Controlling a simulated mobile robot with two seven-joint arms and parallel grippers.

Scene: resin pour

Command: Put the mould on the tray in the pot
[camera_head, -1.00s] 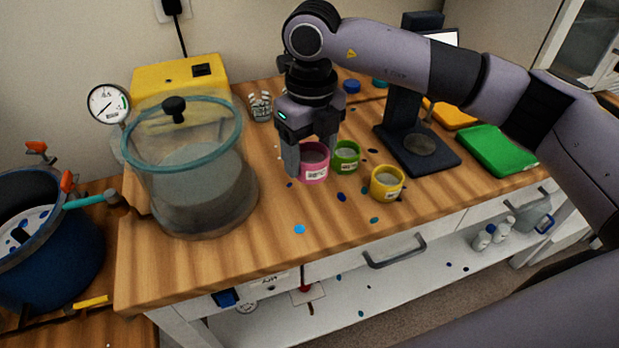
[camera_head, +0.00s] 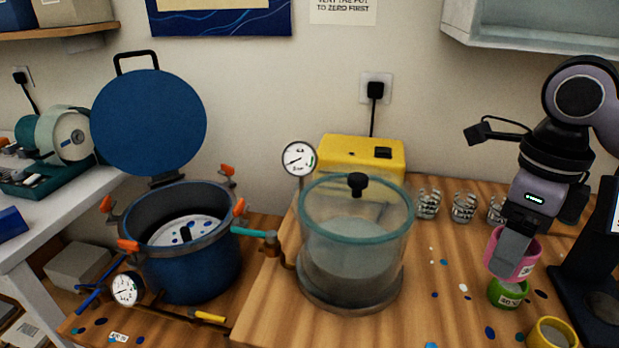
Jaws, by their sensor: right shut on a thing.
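The blue pot (camera_head: 195,270) stands open at the left, its round lid (camera_head: 149,122) tipped up behind it. A white, spotted round tray (camera_head: 205,226) lies inside, with a dark upright piece at its middle and no cup on it. My right gripper (camera_head: 510,256) is at the right, pointing down and shut on a pink cup (camera_head: 526,262) with a white label. The pink cup appears upright and overlaps the green cup (camera_head: 508,295) behind or below it. I cannot tell for sure whether this pink cup is the mould. My left gripper is not in view.
A glass chamber (camera_head: 350,255) with a teal rim stands between the pot and my right gripper, before a yellow box (camera_head: 345,155). A gauge (camera_head: 299,158) rises beside it. A yellow cup (camera_head: 550,335) is at the front right. Small glass jars (camera_head: 462,208) stand behind.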

